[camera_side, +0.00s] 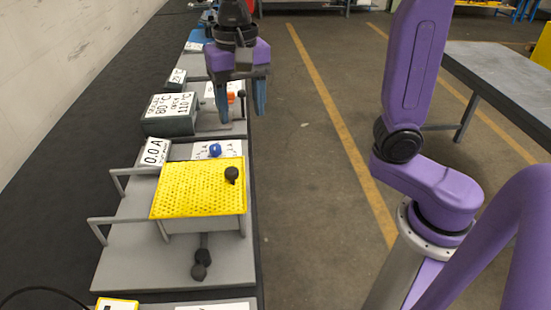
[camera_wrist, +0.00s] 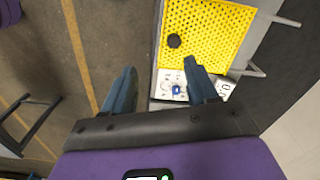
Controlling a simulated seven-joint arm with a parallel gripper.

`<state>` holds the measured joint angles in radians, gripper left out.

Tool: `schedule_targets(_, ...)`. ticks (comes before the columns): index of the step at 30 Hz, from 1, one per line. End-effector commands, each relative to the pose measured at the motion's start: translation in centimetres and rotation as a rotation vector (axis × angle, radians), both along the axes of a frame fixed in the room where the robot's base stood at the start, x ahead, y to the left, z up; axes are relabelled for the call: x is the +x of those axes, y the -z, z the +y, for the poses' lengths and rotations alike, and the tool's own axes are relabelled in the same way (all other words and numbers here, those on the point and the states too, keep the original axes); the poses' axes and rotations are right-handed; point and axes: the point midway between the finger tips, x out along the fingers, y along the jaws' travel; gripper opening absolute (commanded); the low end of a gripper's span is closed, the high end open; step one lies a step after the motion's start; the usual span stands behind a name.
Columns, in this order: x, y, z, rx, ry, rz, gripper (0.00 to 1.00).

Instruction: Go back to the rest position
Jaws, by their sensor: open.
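My gripper (camera_side: 240,95) hangs above the line of stations in the side view, pointing down with its two blue fingers apart and nothing between them. It is also in the wrist view (camera_wrist: 160,85), where the fingers are spread over the floor and the station's edge. The chain drive station shows a yellow perforated cover (camera_side: 200,187) with a black knob (camera_side: 232,174) on it; the cover also shows in the wrist view (camera_wrist: 205,35). A blue knob (camera_side: 215,150) sits on a white label behind the cover. My gripper is clear of the cover and does not touch it.
A display reading 0.0 A (camera_side: 154,153) stands by the cover. A grey box with temperature readings (camera_side: 170,114) and an orange knob (camera_side: 231,97) are further back. A black lever (camera_side: 201,262) is in front. A grey table (camera_side: 500,80) stands at right; the floor between is free.

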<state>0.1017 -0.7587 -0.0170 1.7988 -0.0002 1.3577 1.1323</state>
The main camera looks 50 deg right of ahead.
Motion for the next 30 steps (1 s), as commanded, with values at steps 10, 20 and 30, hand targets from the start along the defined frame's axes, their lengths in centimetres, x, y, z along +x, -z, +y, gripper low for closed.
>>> schedule_targets(10, -6.9, 4.1, -3.3, 0.005, -0.583, -0.008, 0.58)
schedule_targets(20, -14.2, 8.1, -7.4, 0.008, -1.133, -0.019, 0.58)
schedule_targets(30, -19.5, 10.9, -10.7, 0.01, -1.532, -0.03, 0.58)
